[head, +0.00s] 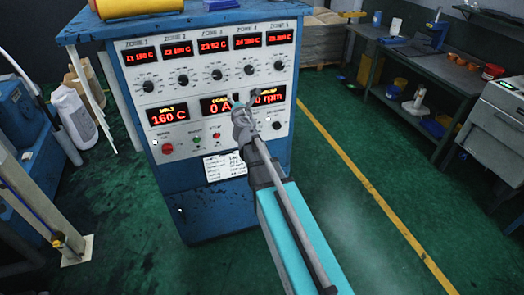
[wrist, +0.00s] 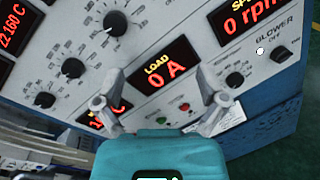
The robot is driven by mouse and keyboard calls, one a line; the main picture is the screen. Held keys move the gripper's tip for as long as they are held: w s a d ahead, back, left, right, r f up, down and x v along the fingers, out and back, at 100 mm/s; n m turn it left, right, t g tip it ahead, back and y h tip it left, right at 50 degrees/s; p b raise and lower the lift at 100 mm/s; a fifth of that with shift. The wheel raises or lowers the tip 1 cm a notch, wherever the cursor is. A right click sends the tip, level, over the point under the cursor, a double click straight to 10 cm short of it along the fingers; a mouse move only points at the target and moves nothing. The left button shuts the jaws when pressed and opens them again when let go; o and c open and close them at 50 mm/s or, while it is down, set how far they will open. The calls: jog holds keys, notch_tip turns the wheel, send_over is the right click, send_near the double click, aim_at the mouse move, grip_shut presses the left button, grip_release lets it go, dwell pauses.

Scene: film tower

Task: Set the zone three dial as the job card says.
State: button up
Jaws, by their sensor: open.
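The zone three dial (head: 216,75) is the black middle knob in the row on the blue and white control cabinet (head: 222,205). In the wrist view it appears to be the knob (wrist: 115,22) at upper left. Its red display (head: 213,45) is too small to read surely. The job card (head: 225,165) is a white sheet low on the cabinet front; its writing is unreadable. My gripper (head: 248,98) is open and empty in front of the panel, below and right of the dial, apart from it. In the wrist view my gripper (wrist: 160,100) spans the load display.
Other zone knobs (head: 183,79) flank the dial closely. Load display (head: 218,106), green and red buttons (head: 216,136) and a red switch (head: 167,148) lie below. A yellow roll (head: 125,7) sits on top. A workbench (head: 440,70) stands at right; green floor (head: 350,200) between is clear.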

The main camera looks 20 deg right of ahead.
jog(key=s+d+f+m+g+h+b, duration=0.2)
jog(key=s+f+m+g+b, duration=0.1)
jog(key=f+m, duration=0.5)
jog(key=s+d+f+m+g+h+b, duration=0.1)
jog(key=s+d+f+m+g+b, duration=0.2)
jog(key=s+f+m, duration=0.4)
jog(key=shift+d+f+m+g+h, duration=0.15)
jog(key=shift+f+m+g+h, duration=0.3)
jog(key=shift+g, duration=0.45)
jog(key=shift+s, duration=0.15)
